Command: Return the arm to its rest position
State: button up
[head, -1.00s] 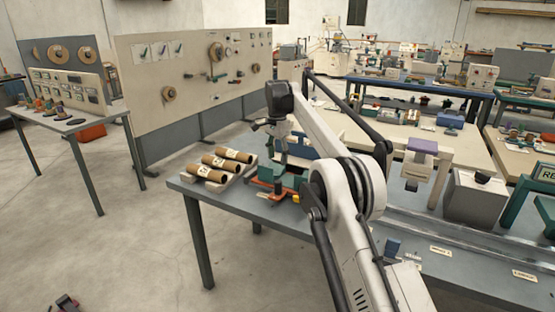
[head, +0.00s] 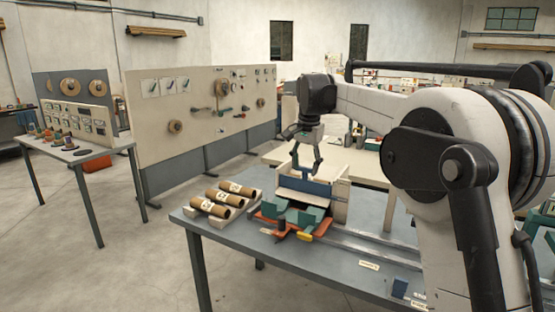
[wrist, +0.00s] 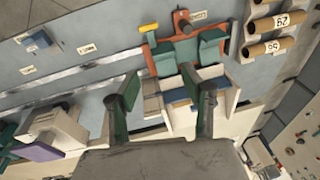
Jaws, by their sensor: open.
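My gripper (head: 306,158) hangs in the head view above the blue and cream box-like unit (head: 306,187) on the workbench, with its fingers pointing down. In the wrist view my gripper (wrist: 160,93) has its two fingers spread wide apart with nothing between them. It is open and empty, and apart from the things below it. My arm bends across the right of the head view and hides much of the bench there.
The grey-blue workbench (head: 237,252) carries several cardboard tubes (head: 223,200) on a rack and a green and orange fixture (head: 292,219). A pegboard panel (head: 192,120) stands behind at left. The floor (head: 110,255) left of the bench is clear.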

jog(key=s+d+r+n+t, duration=0.15)
jog(key=s+d, duration=0.25)
jog(key=s, duration=0.8)
jog(key=s+d+r+n+t, duration=0.15)
jog(key=s+d, duration=0.25)
jog(key=s, duration=0.7)
jog(key=s+d+f+n, duration=0.1)
jog(key=s+f, duration=0.3)
jog(key=s, duration=0.3)
jog(key=s+d+f+n+t, duration=0.1)
jog(key=s+f, duration=0.4)
jog(key=s, duration=0.3)
jog(key=s+d+f+n+t, duration=0.1)
jog(key=s+f, duration=0.3)
jog(key=s, duration=0.4)
jog(key=shift+d+f+n, duration=0.25)
jog(key=shift+f+n, duration=0.05)
jog(key=shift+f, duration=0.05)
